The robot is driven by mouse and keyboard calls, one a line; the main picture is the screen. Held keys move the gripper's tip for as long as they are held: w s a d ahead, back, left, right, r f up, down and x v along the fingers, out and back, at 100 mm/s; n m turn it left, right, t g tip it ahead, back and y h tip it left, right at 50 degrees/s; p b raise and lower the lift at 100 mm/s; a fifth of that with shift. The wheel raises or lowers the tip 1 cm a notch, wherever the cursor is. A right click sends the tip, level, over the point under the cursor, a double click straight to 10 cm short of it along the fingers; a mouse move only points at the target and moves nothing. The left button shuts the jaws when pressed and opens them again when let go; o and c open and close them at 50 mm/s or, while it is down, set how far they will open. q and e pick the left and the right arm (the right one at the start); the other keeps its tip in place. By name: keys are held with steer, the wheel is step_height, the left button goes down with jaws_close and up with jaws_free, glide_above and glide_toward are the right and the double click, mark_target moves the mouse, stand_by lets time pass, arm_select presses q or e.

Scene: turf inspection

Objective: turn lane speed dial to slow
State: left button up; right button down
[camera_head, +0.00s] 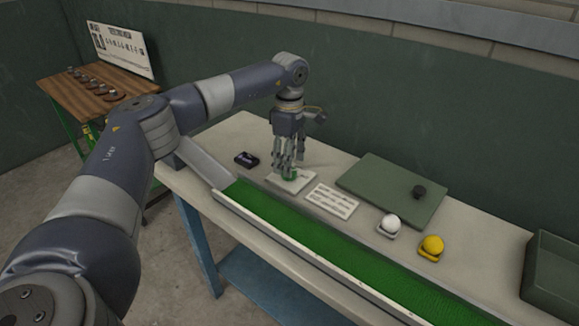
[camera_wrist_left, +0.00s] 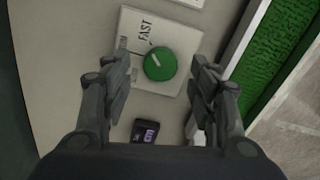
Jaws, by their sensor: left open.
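The green round dial (camera_wrist_left: 160,64) sits on a white plate (camera_wrist_left: 132,24) marked FAST, with smaller lettering I cannot read along one edge. A short white mark shows on the dial's top, pointing obliquely. In the head view the dial (camera_head: 290,177) is mostly hidden behind my fingers, on its plate (camera_head: 304,182) beside the lane. My left gripper (camera_head: 288,167) points down over it. In the left wrist view the open fingers (camera_wrist_left: 161,76) stand on either side of the dial, with gaps showing. I cannot tell their height above the plate. My right gripper is not in view.
The green turf lane (camera_head: 320,240) runs along the table front. A black device (camera_head: 246,159) lies left of the plate. A printed card (camera_head: 331,200), green board (camera_head: 378,180), white ball (camera_head: 391,222), yellow ball (camera_head: 432,244) and green bin (camera_head: 555,265) are to the right.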

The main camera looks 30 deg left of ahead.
arm_select(q)
steer(key=shift+f, duration=1.45)
steer(key=shift+c, duration=0.5)
steer(key=c, duration=1)
steer(key=shift+o, duration=0.2)
